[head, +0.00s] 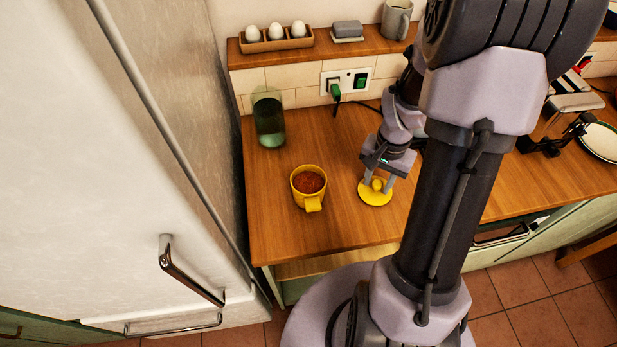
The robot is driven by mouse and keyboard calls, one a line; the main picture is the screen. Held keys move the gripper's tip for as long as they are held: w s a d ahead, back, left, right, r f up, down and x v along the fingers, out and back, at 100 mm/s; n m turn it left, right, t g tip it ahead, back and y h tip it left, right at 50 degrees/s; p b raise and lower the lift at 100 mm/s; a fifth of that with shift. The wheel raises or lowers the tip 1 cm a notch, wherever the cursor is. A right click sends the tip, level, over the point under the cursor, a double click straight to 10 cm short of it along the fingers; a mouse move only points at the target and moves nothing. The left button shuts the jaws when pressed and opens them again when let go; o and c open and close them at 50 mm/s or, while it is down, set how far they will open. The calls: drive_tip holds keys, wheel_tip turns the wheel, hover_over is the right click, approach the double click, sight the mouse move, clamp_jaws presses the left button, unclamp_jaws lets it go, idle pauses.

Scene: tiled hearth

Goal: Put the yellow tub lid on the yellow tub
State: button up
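The yellow tub (297,188) stands upright on the wooden counter, with a handle on its near side. It has no lid on and holds something reddish-brown. The yellow tub lid (375,198) is a flat disc with a round knob, to the right of the tub. It appears to lie flat on the counter. My gripper (377,184) points down over the lid, with one finger on each side of the knob. I cannot tell whether the fingers touch the knob.
A green glass jar (269,122) stands behind the tub. An egg holder (277,44), a butter dish (347,31) and a grey mug (397,18) are on the shelf. A socket (346,82) with a plug and cord is on the tiles. A fridge (110,170) bounds the left side.

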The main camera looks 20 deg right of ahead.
clamp_jaws()
drive_tip(key=shift+r+p, duration=2.7)
drive_tip(key=shift+r, duration=0.8)
